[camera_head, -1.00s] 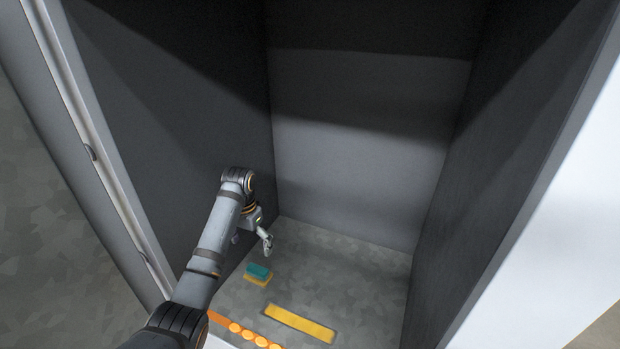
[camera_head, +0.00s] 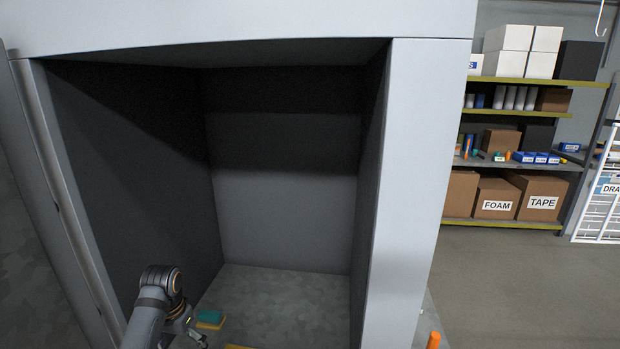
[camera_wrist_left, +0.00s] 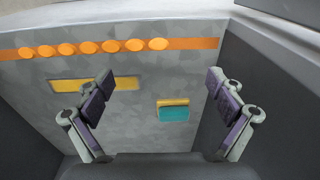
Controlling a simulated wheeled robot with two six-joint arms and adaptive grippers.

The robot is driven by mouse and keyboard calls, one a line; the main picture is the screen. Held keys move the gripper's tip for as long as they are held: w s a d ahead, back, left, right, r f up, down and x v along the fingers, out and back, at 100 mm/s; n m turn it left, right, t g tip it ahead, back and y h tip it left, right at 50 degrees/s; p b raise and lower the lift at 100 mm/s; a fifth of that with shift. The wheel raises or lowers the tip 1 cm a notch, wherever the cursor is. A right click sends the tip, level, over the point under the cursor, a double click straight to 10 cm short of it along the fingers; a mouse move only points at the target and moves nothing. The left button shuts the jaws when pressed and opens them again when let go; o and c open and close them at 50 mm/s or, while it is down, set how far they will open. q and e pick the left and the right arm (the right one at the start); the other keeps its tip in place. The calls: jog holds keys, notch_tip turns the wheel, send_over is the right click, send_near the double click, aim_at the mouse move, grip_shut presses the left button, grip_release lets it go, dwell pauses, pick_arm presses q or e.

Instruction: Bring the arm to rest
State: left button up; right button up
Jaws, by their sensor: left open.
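My left arm (camera_head: 160,290) reaches into the bottom left of a dark, open-fronted cabinet in the head view. My left gripper (camera_head: 192,338) is small there, low and near the left wall. In the left wrist view the gripper (camera_wrist_left: 168,108) is open, its two purple-padded fingers wide apart with nothing between them. A teal and yellow block (camera_head: 210,319) lies on the cabinet floor just right of the gripper. It also shows in the left wrist view (camera_wrist_left: 174,113), beyond the fingers and apart from them. My right gripper is not in view.
The cabinet's right wall (camera_head: 400,190) and left wall enclose the arm. A yellow strip (camera_wrist_left: 110,84) and an orange band (camera_wrist_left: 190,44) with several orange discs mark the floor. Shelves with a FOAM box (camera_head: 496,199) and a TAPE box (camera_head: 541,198) stand far right.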

pick_arm(q)
jog(key=s+d+f+t, duration=0.2)
jog(key=s+d+f, duration=0.2)
jog(key=s+f, duration=0.5)
jog(key=s+d+r+t, duration=0.1)
jog(key=s+d+r, duration=0.1)
jog(key=s, duration=0.5)
jog(key=s+d+r, duration=0.1)
jog(key=s+r, duration=0.1)
jog(key=s, duration=0.5)
notch_tip(320, 180, down, 28)
jog(key=s+a+r+n+g, duration=0.1)
jog(key=s+a, duration=0.1)
jog(key=s, duration=0.1)
jog(key=s+a+f+g, duration=0.1)
jog(key=s+f, duration=1.5)
jog(key=s, duration=0.2)
jog(key=shift+a, duration=0.2)
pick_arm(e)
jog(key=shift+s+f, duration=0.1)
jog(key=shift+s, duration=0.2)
